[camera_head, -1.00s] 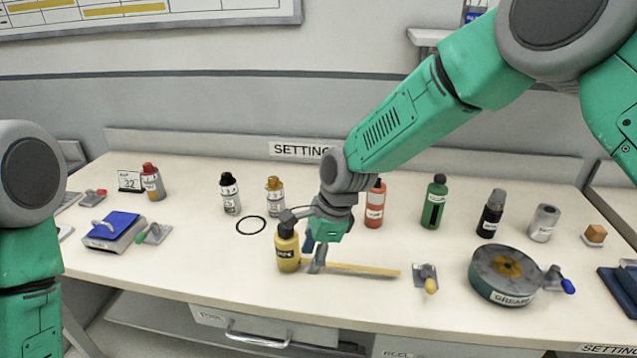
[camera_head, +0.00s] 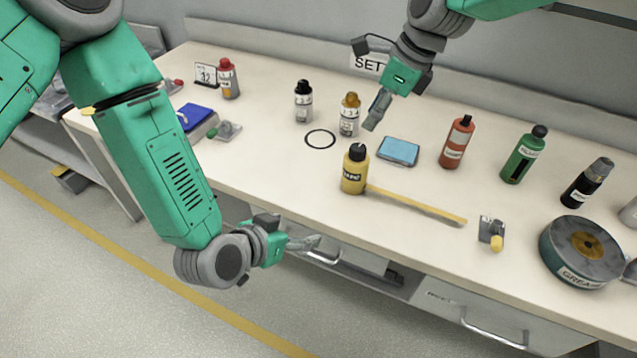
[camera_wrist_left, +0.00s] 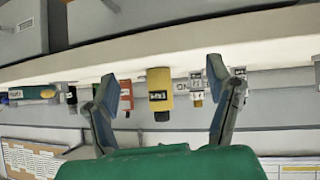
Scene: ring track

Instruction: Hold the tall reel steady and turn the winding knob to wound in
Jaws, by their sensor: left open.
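A round dark drum (camera_head: 582,252) with a tan hub and a label reading GREASE lies at the right end of the bench. A grey-blue part at its right side is cut by the frame edge. I cannot tell that this is the tall reel, and no clear winding knob shows. My left gripper (camera_head: 312,243) is open and empty in front of the bench's front edge, left of the drum. In the left wrist view its two fingers (camera_wrist_left: 165,92) stand apart, with the yellow bottle (camera_wrist_left: 159,88) beyond them. My right gripper (camera_head: 378,108) hangs above the bench behind the yellow bottle; its jaw opening is unclear.
A blue pad (camera_head: 398,151), a black ring (camera_head: 320,139), and red (camera_head: 457,142), green (camera_head: 523,155) and black (camera_head: 587,183) bottles stand or lie behind. Drawers sit under the bench.

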